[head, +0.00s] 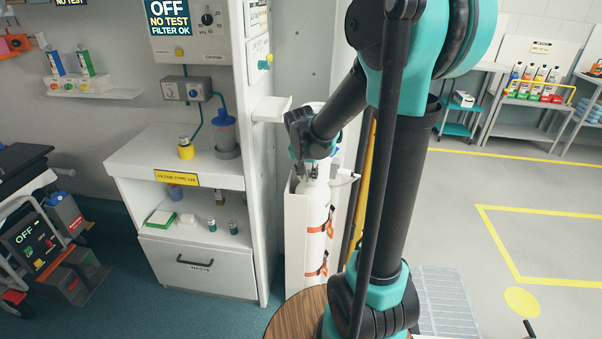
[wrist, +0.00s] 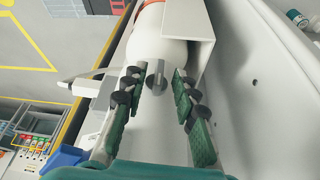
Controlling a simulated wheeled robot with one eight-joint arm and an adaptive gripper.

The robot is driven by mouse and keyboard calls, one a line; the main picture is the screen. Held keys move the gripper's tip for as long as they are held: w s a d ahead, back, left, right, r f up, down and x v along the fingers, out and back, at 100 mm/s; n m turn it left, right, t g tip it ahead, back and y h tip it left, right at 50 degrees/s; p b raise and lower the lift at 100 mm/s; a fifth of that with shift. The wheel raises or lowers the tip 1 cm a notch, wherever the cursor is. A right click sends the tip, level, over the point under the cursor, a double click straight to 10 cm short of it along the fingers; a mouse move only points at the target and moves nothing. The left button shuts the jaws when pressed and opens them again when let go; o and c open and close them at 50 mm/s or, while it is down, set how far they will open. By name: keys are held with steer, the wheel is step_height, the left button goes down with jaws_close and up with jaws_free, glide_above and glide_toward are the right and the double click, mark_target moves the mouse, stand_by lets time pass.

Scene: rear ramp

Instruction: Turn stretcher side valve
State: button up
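A white cylinder (head: 313,205) with orange straps stands upright in a white open-fronted holder (head: 297,240) in the head view. In the wrist view its white body (wrist: 160,22) narrows toward a small grey valve knob (wrist: 156,74). In the head view my gripper (head: 312,172) is at the cylinder's top, and my wrist partly hides the valve.
A white lever-like arm (wrist: 82,82) sticks out beside the cylinder; a yellow pole (head: 363,180) stands to its right. A white cabinet (head: 195,215) with a filter shelf is left. A white wall panel (wrist: 250,75) is close on the right in the wrist view. Open floor lies right.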

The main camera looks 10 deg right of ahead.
steer(key=shift+w+d, duration=0.1)
steer(key=shift+w, duration=0.05)
jaws_close()
steer(key=shift+w+a+n+g+h, duration=0.2)
steer(key=shift+g+h, duration=0.25)
steer(key=shift+h, duration=0.45)
steer(key=shift+w+a+n+g+h, duration=0.1)
steer(key=shift+n+g+h, duration=0.3)
steer(key=shift+h, duration=0.5)
jaws_free()
steer(key=shift+s, duration=0.1)
